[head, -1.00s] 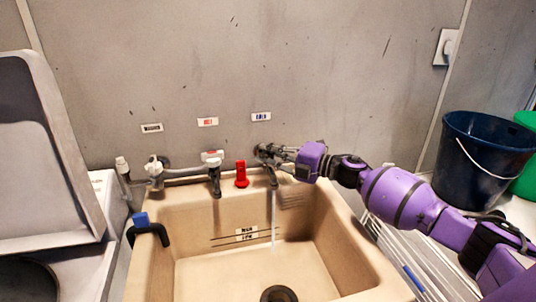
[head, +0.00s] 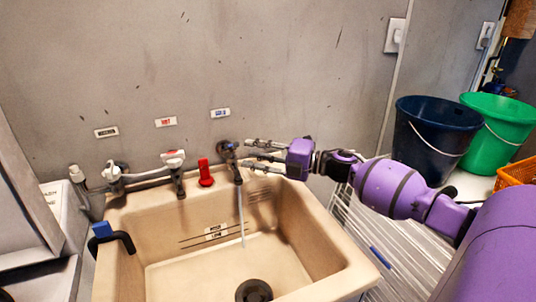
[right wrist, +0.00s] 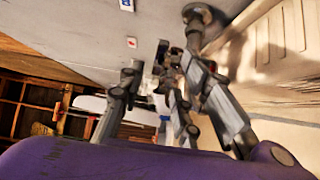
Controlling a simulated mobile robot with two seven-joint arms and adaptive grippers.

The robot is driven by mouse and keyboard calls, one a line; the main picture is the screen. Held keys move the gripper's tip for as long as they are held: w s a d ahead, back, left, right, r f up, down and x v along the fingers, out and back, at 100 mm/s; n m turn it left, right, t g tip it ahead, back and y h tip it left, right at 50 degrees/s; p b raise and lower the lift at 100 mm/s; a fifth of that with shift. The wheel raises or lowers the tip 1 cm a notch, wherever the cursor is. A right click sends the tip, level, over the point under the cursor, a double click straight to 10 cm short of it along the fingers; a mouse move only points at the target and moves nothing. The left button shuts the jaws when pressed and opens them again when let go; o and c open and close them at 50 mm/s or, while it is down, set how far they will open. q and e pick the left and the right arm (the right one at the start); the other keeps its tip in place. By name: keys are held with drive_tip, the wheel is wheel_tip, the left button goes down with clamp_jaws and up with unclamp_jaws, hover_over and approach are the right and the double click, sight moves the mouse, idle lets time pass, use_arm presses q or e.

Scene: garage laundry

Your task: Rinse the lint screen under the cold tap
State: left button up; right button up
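The cold tap (head: 229,158) is on the wall under a blue label (head: 220,113). A thin stream of water (head: 241,217) falls from it into the beige sink (head: 305,270). My right gripper (head: 250,152) is just right of the tap, its fingers spread and pointing left towards it. Nothing shows held between them. In the right wrist view the two fingers (right wrist: 172,100) are apart, with tap metalwork (right wrist: 198,30) beyond. Whether a finger touches the tap, I cannot tell. I cannot make out the lint screen in any view. My left gripper is out of view.
A red-handled hot tap (head: 175,160) and red stopper (head: 205,172) stand left of the cold tap. A black hose hook (head: 118,238) hangs over the left rim. A wire rack (head: 385,250), blue bucket (head: 435,140), green bucket (head: 495,130) and orange basket (head: 518,173) are at right.

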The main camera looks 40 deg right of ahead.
drive_tip(key=shift+v, duration=2.25)
